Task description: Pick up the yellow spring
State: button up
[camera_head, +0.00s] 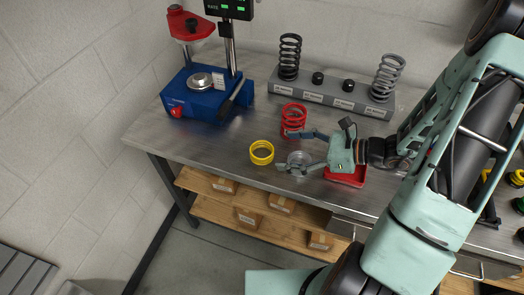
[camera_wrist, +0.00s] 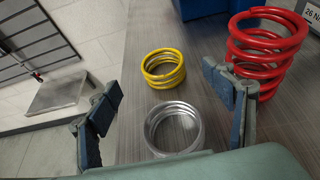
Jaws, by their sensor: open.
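The yellow spring (camera_head: 262,152) is a short coil standing upright on the metal workbench, near its front edge. It also shows in the wrist view (camera_wrist: 163,69), beyond a silver ring (camera_wrist: 174,128). My gripper (camera_head: 283,150) is open and empty, low over the bench to the right of the yellow spring. In the wrist view its two fingers (camera_wrist: 165,100) are spread wide, with the silver ring between them and the yellow spring farther ahead. The gripper does not appear to touch the yellow spring.
A tall red spring (camera_head: 293,118) stands close behind the gripper's far finger. A blue test machine (camera_head: 195,97) is at the back left. A grey rack (camera_head: 330,93) holds black and grey springs. A red tray (camera_head: 345,178) lies under my gripper. The bench left of the yellow spring is clear.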

aim_at(262, 156)
jog(key=p+x, duration=0.1)
jog(key=x, duration=0.8)
jog(key=shift+w+f, duration=0.15)
jog(key=shift+c, duration=0.2)
jog(key=c, duration=1.2)
